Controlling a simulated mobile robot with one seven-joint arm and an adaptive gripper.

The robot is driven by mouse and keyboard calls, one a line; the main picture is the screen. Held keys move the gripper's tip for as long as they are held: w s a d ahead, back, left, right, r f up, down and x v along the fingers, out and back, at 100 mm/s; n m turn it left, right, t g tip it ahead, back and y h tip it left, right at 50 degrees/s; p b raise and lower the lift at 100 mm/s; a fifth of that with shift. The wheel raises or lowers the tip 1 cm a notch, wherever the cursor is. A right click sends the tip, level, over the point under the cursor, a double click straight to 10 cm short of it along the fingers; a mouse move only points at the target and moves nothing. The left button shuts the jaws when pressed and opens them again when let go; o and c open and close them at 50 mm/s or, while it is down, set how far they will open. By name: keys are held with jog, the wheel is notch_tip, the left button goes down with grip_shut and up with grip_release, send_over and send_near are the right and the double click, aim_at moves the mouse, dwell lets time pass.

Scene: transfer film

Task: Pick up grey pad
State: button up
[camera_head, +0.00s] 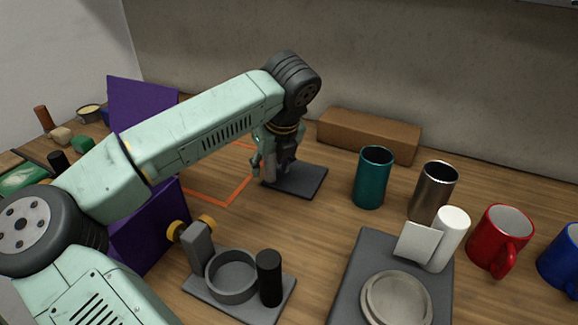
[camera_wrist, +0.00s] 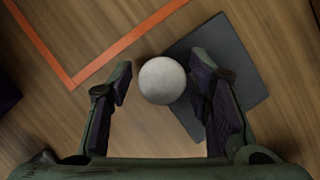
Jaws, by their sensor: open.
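A flat dark grey square pad (camera_head: 300,182) lies on the wooden table beyond the orange outline, and it also shows in the wrist view (camera_wrist: 247,78). My gripper (camera_head: 271,172) points down at the pad's left edge in the head view. In the wrist view my gripper (camera_wrist: 160,92) has its fingers wide apart. A pale round thing (camera_wrist: 162,80) shows between the fingers, overlapping the pad's left edge; I cannot tell its height or whether anything touches it. The right finger covers part of the pad.
A cardboard-brown block (camera_head: 370,137) stands behind the pad. A teal cup (camera_head: 373,178) and a metal cup (camera_head: 433,190) stand to its right. An orange outline (camera_head: 217,203) lies left. A grey fixture (camera_head: 232,277) and a grey press (camera_head: 350,290) stand in front, with bare table between.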

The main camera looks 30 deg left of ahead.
jog(key=shift+x, duration=0.75)
jog(key=shift+c, duration=0.5)
jog(key=c, duration=1)
